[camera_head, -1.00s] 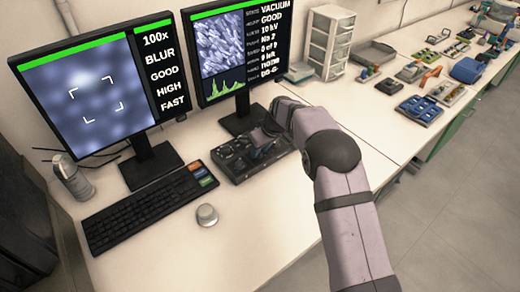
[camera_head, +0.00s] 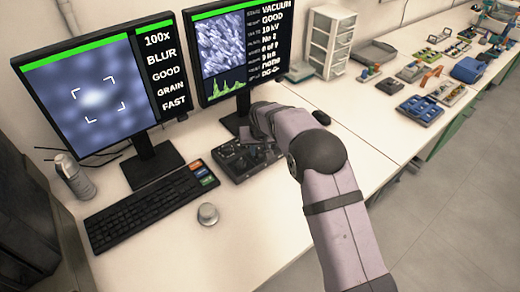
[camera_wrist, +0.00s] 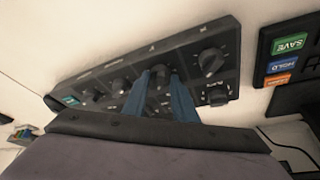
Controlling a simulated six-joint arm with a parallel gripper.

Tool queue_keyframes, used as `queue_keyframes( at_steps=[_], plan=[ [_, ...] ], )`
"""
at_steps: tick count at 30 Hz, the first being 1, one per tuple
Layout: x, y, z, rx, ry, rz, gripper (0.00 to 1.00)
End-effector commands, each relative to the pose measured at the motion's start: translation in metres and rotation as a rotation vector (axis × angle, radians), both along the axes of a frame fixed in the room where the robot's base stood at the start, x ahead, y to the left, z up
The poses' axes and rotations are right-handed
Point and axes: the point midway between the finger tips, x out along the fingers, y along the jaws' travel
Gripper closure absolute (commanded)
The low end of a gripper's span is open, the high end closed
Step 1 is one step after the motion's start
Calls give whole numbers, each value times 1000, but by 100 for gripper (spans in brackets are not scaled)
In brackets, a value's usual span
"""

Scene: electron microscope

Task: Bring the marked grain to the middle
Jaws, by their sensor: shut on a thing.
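The left monitor (camera_head: 60,62) shows a blurred blue picture with white corner brackets at its middle. A bright, soft-edged blob (camera_head: 97,97) lies inside the brackets, probably the grain. The side text reads 100x, BLUR, GOOD, GRAIN, FAST. The black control panel (camera_head: 236,168) stands on the desk below the monitors. In the wrist view, the two blue fingers of my gripper (camera_wrist: 165,84) are shut on a black knob (camera_wrist: 161,73) of the panel (camera_wrist: 205,38). In the head view, my own arm hides the fingertips.
The right monitor (camera_head: 226,42) shows a sharp grainy picture and status text. A keyboard (camera_head: 150,210) and a round silver knob (camera_head: 208,214) are on the desk at left. A dark mouse (camera_head: 321,117) lies beyond my arm.

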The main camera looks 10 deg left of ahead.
Motion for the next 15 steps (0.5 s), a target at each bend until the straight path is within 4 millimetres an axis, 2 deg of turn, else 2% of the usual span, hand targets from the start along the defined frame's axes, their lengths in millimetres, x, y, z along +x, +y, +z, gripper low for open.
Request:
queue_keyframes(
  at_steps=[6, 15],
  plan=[
    [0, 2, -1, 1, -1, -132, 97],
    [0, 2, -1, 0, 1, -220, 97]
  ],
)
